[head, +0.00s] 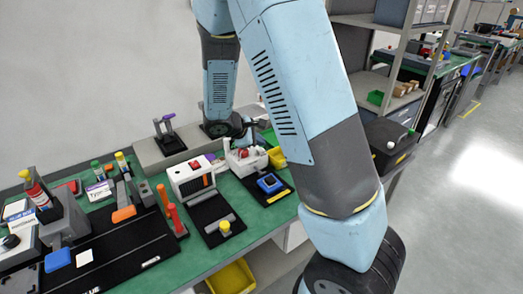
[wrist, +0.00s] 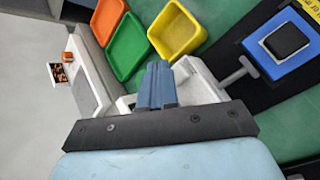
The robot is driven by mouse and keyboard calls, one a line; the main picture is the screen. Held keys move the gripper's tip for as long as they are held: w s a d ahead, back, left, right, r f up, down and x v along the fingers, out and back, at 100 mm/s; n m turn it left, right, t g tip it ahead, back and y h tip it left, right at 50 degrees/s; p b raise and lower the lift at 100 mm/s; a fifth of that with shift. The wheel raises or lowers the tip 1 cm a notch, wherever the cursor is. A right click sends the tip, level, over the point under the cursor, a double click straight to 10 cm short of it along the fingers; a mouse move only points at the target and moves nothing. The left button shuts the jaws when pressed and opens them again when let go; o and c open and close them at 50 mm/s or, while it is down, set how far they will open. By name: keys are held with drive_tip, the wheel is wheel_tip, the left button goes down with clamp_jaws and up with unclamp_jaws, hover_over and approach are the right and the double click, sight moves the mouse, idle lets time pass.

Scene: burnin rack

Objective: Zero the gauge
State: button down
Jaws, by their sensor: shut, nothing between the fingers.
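A blue box with a dark square screen, which looks like the gauge, sits on a black mat in the head view (head: 270,183). It also shows at the upper right of the wrist view (wrist: 287,42), with a grey rod and foot beside it. Its reading is too small to make out. My gripper's blue-grey fingers (wrist: 157,86) are shut and empty, apart from the blue box and to its left in the wrist view. They are over or beside a white holder (wrist: 200,82); I cannot tell whether they touch it. In the head view the fingertips are hard to make out.
Yellow (wrist: 177,30), green (wrist: 124,47) and orange (wrist: 108,17) bins lie near the fingers. A white box with a red button (head: 192,178) and a black plate with a yellow-topped post (head: 225,227) stand left of the blue box. The left bench is crowded.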

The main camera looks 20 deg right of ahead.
sight(259, 151)
drive_tip(key=shift+s+f, duration=0.1)
drive_tip(key=shift+f, duration=0.75)
idle(1.1)
drive_tip(key=shift+r, duration=0.95)
drive_tip(key=shift+r, duration=2.5)
